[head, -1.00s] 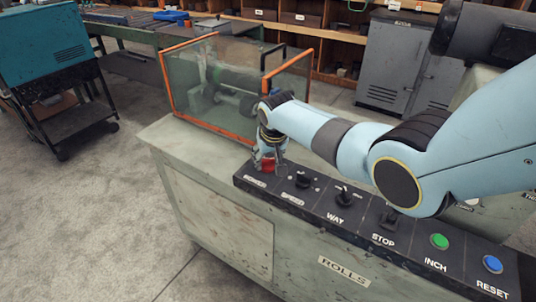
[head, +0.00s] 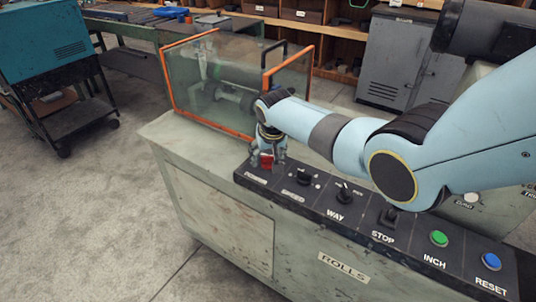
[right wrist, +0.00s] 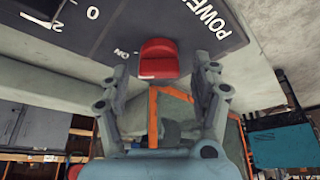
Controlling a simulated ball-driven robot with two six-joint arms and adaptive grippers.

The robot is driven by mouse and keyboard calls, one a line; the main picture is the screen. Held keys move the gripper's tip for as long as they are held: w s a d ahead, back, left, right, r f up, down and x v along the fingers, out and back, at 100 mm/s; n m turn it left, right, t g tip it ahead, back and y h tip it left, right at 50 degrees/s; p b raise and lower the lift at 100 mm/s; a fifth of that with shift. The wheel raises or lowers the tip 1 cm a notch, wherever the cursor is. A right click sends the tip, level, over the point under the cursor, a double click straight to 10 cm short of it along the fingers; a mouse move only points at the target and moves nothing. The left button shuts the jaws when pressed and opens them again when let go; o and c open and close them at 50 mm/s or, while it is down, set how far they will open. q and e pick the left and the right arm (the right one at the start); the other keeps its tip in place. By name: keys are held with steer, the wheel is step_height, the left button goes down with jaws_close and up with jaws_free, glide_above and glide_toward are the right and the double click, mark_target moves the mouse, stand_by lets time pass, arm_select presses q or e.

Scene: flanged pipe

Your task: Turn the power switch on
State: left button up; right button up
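The red power switch knob (head: 266,161) sits at the far left end of the black control panel. It also shows in the right wrist view (right wrist: 158,60), with an "ON" mark beside it and the "POWER" lettering nearby. My right gripper (head: 267,158) is down at the knob. In the right wrist view the gripper (right wrist: 161,72) is open, one finger on each side of the knob, with a visible gap to each. The knob's ridge lies roughly across the picture, between the fingers. My left gripper is not in view.
The panel carries other black switches (head: 344,192), a green button (head: 438,239) and a blue button (head: 491,262). An orange-framed clear guard (head: 222,125) stands just behind my right gripper. The bare grey floor (head: 90,215) is clear at left.

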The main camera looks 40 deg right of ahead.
steer(key=v, duration=1.2)
stand_by(0.4)
